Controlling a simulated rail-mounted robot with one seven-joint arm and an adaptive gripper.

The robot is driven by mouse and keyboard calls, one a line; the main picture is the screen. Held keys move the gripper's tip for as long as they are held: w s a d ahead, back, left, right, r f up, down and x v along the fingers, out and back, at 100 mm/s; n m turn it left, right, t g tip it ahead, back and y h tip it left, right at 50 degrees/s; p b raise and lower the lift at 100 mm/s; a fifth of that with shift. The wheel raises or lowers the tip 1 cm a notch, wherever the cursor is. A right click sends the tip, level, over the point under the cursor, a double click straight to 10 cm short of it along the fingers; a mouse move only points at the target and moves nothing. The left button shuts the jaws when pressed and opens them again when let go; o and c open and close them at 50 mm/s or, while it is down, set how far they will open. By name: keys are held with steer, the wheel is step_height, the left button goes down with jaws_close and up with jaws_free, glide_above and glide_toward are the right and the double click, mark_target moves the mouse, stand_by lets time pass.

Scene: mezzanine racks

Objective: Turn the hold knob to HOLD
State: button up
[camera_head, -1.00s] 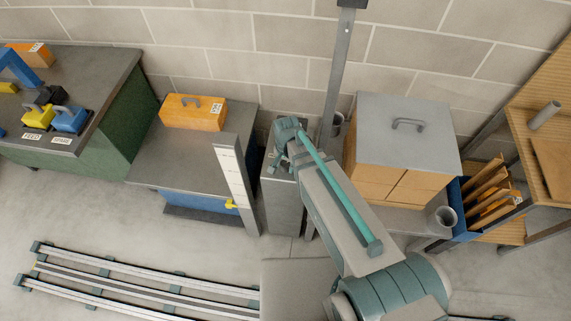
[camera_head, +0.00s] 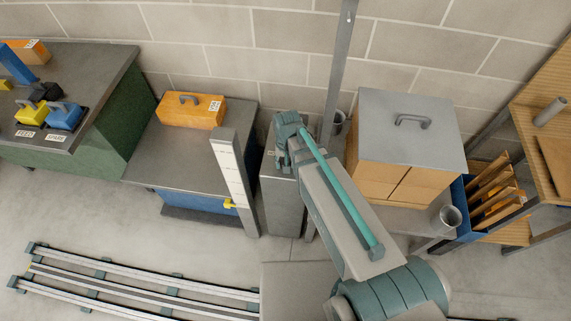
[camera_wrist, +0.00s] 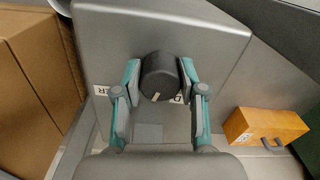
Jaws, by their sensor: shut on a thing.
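A dark round knob (camera_wrist: 160,76) with a short white mark on its lower face sits on a grey cabinet (camera_wrist: 216,34) in the wrist view. My gripper (camera_wrist: 160,78) has one teal-and-grey finger on each side of the knob and is shut on it. A white label ending in "ER" (camera_wrist: 102,90) is left of the knob, partly hidden by a finger. Another label (camera_wrist: 178,98), mostly hidden, is at its right. The white mark points down, between the two labels. In the head view my gripper (camera_head: 287,128) is over the narrow grey cabinet (camera_head: 283,205); the knob is hidden there.
A grey post (camera_head: 336,85) rises close behind my gripper. A lidded box stack (camera_head: 410,130) stands to the right, with a cup (camera_head: 448,217). An orange case (camera_head: 192,110) lies on the bench (camera_head: 165,165) to the left. Floor rails (camera_head: 140,285) lie at lower left.

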steer(key=n+b, duration=0.2)
steer(key=n, duration=0.4)
steer(key=n+b, duration=0.1)
steer(key=n, duration=0.5)
steer(key=shift+w+b, duration=0.1)
steer(key=shift+b, duration=0.2)
stand_by(0.3)
steer(key=o, duration=1.1)
steer(key=shift+o, duration=0.2)
steer(key=shift+r, duration=0.1)
step_height(320, 180, up, 12)
steer(key=shift+d, duration=0.2)
